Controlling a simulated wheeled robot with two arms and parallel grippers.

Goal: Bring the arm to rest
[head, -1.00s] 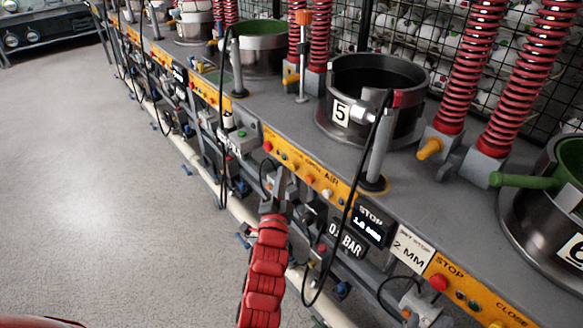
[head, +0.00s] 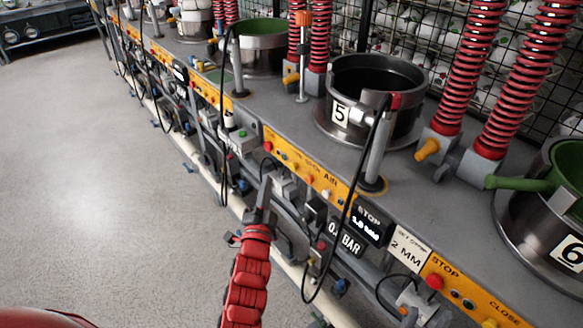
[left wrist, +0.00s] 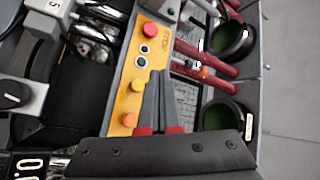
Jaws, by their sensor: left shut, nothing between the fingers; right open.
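My left arm, with red segments, comes up from the bottom of the head view. Its dark gripper (head: 265,190) is in front of the yellow AIR panel (head: 310,172) on the machine's front. In the left wrist view the gripper's two long grey fingers (left wrist: 159,78) lie close together, shut and empty. They overlap the edge of a yellow button panel (left wrist: 129,88) in that picture. I cannot tell how far they are from it. My right gripper is in neither view.
Pot 5 (head: 345,118) and pot 6 (head: 562,238) stand on the grey bench (head: 290,125). A black cable (head: 345,225) hangs in a loop right of my arm. Open floor (head: 95,170) lies to the left. Below the panels are pipes and brackets.

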